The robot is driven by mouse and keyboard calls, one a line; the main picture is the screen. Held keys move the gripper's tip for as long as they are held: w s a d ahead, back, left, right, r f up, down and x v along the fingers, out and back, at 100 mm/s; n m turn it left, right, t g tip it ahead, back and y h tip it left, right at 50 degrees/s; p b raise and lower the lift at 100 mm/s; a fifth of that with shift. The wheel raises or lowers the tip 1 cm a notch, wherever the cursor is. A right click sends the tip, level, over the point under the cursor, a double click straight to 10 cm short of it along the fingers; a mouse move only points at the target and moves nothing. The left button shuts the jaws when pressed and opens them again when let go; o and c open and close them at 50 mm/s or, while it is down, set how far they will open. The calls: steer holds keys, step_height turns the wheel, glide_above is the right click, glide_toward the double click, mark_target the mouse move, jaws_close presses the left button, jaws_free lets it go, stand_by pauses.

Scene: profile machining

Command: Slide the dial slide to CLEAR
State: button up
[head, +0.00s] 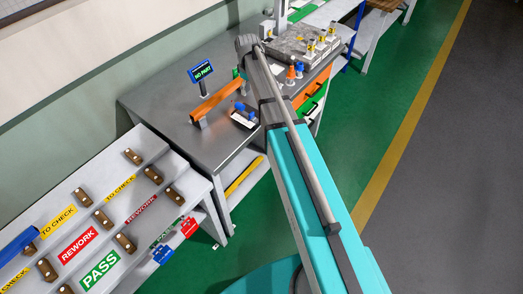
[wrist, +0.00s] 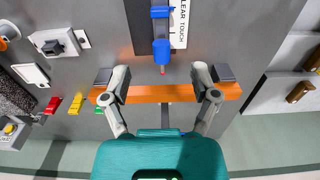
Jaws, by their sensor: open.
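The dial slide is a blue block (wrist: 162,50) with a small red tip, beside a white strip (wrist: 180,20) reading "CLEAR" and "TOUCH". A second blue piece (wrist: 161,12) sits further up in line with it. I cannot tell which mark the slide stands at. My gripper (wrist: 161,72) is open and empty in the wrist view, fingers apart on either side of the red tip, over an orange bar. In the head view my arm hides most of the gripper.
The orange bar (wrist: 165,94) spans between two dark feet near the fingers; it also shows in the head view (head: 216,101). A "NO PART" display (head: 201,72) stands behind. A grey fixture block (head: 300,47) is at the back. A labelled stepped rack (head: 100,215) is at left.

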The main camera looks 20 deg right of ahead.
steer(key=s+a+f+m+b, duration=0.1)
steer(key=s+f+m+b, duration=0.2)
steer(key=s, duration=1)
steer(key=s+a+f+m+b, duration=0.1)
steer(key=s+f+m+b, duration=0.3)
steer(key=s, duration=0.9)
steer(key=shift+a+f+b, duration=0.3)
steer(key=shift+f+b, duration=0.55)
steer(key=shift+b, duration=0.25)
